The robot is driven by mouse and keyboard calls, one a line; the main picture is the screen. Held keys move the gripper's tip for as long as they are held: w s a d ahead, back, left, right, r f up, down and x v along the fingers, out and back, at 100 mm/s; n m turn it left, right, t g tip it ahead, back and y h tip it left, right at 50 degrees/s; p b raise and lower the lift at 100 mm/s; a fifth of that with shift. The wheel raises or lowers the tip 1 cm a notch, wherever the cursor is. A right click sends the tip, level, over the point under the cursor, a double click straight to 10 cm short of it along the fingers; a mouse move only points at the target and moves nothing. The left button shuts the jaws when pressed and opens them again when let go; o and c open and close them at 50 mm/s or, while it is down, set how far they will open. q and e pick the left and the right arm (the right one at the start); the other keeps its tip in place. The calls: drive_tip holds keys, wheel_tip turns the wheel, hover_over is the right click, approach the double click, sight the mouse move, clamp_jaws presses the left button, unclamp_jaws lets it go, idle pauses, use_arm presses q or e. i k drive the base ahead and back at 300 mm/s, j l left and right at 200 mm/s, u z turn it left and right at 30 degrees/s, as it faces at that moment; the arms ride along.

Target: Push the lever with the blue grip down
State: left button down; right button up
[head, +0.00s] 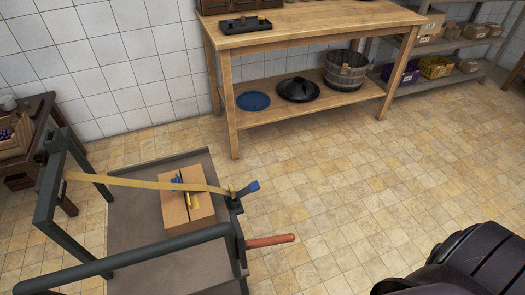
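A short lever with a blue grip (250,187) sticks out to the right from a buckle at the right end of a yellow strap (140,183). The blue grip points up and to the right. The strap runs across a grey trolley (140,222) and over a brown cardboard box (189,214). Small blue, black and yellow parts lie on top of the box; I cannot tell exactly what they are. Neither of my grippers is in view. A dark part of my own body fills the lower right corner.
A red handle (270,241) juts right from the trolley. A wooden bench (310,25) with a black tray (245,25) stands behind, with a wooden tub (346,72) on its lower shelf. A small dark table stands at left. The tiled floor at centre right is clear.

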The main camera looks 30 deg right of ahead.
sight(254, 186)
drive_tip(key=i+l+z, duration=0.15)
drive_tip(key=z, duration=0.2)
drive_tip(key=i+l+z, duration=0.15)
drive_tip(key=z, duration=0.2)
drive_tip(key=i, duration=0.05)
